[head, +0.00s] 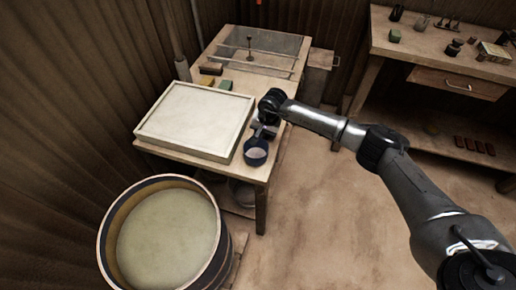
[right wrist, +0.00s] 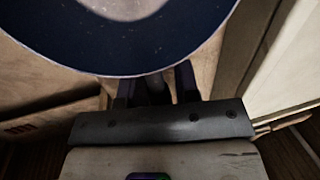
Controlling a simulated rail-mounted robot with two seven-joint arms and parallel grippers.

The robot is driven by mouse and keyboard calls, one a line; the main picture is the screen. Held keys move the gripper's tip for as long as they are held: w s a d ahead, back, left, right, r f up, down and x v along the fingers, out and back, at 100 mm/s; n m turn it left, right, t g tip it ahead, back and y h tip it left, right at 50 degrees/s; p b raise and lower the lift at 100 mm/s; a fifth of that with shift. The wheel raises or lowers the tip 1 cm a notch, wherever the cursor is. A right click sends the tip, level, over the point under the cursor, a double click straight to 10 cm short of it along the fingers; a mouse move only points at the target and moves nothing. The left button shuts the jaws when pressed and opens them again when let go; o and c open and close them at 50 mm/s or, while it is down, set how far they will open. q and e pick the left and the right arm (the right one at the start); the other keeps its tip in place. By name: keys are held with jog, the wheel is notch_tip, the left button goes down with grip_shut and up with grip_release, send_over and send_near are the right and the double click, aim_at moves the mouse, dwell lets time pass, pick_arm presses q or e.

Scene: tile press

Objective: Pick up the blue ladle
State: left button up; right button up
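The blue ladle has a dark blue round bowl (head: 255,152) at the front right corner of the wooden table, beside a pale framed tray. Its handle runs back toward my right gripper (head: 263,128). In the right wrist view, the blue bowl (right wrist: 150,50) fills the top, just beyond the fingertips. My right gripper's two dark fingers (right wrist: 155,90) stand apart on either side of the ladle's handle, with narrow gaps seeming to show beside it. The lower handle is partly hidden by the gripper. My left gripper is not in view.
The pale framed tray (head: 150,139) lies close to the left of the ladle. A round tub (head: 112,225) of pale liquid stands in front. Small yellow and green blocks (head: 225,85) and a press (head: 265,48) are behind. A shelf table (head: 400,55) stands at right.

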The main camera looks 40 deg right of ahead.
jog(key=c, duration=0.4)
grip_shut()
jog(key=shift+r, duration=0.15)
jog(key=shift+a+r, duration=0.1)
jog(key=shift+r, duration=0.5)
jog(key=r+p, duration=0.1)
jog(key=r, duration=0.2)
jog(key=shift+s+d+r+p, duration=0.2)
jog(key=shift+s+p, duration=0.15)
jog(key=s+d+r+p, duration=0.2)
jog(key=s+r, duration=0.4)
jog(key=s, duration=0.4)
jog(key=shift+s+d, duration=0.2)
jog(key=shift+d, duration=0.4)
